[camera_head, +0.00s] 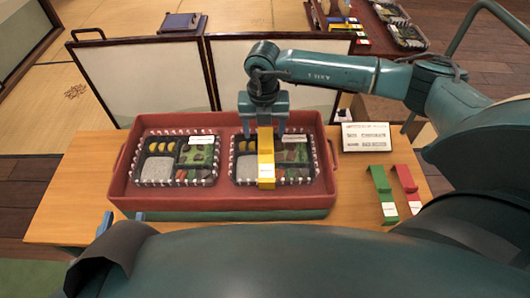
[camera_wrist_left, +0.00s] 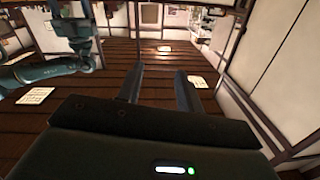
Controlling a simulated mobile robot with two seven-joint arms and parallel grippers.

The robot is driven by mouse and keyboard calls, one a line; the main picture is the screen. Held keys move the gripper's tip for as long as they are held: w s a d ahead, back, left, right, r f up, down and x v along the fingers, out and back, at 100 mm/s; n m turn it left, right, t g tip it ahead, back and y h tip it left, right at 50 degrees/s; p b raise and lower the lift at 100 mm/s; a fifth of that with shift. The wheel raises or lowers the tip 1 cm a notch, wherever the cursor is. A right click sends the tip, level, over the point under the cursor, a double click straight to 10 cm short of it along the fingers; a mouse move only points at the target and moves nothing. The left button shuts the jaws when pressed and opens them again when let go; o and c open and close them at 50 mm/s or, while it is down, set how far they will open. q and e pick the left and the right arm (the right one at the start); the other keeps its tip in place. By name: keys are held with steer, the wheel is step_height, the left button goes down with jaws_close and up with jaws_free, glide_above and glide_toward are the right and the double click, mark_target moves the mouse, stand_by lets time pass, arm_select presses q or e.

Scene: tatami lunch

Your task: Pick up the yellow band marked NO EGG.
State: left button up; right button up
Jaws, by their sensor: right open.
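The yellow band (camera_head: 266,160) lies across the right lunch box (camera_head: 300,180) in the red tray, with a white label at its near end. Its lettering is too small to read. My right gripper (camera_head: 264,131) is over the band's far end, fingers apart, one on each side of it. I cannot tell whether they touch it. My left gripper (camera_wrist_left: 160,72) is open and empty in the left wrist view, pointing over dark wooden floor away from the band.
The red tray (camera_head: 222,203) also holds a left lunch box (camera_head: 178,160) without a band. Right of the tray are a green band (camera_head: 382,192), a red band (camera_head: 407,187) and a white card (camera_head: 366,137). Pale panels (camera_head: 140,80) stand behind the table.

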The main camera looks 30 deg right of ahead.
mark_target(266, 148)
step_height(266, 148, down, 4)
steer(key=shift+r+b, duration=0.1)
steer(key=shift+b, duration=0.25)
steer(key=f, duration=0.1)
steer(key=f+b, duration=0.1)
steer(key=f, duration=0.1)
steer(key=f+b, duration=0.1)
steer(key=shift+w+d+f, duration=0.1)
steer(key=shift+d+f, duration=0.05)
steer(key=shift+d, duration=0.2)
steer(key=shift+f, duration=0.4)
arm_select(q)
steer(key=shift+s+d+r+m+t+h, duration=0.15)
steer(key=shift+d+m+t+h, duration=0.25)
steer(key=shift+d+t+h, duration=0.3)
steer(key=shift+a, duration=0.1)
arm_select(e)
steer(key=shift+c, duration=0.3)
steer(key=c, duration=1)
steer(key=shift+r, duration=0.1)
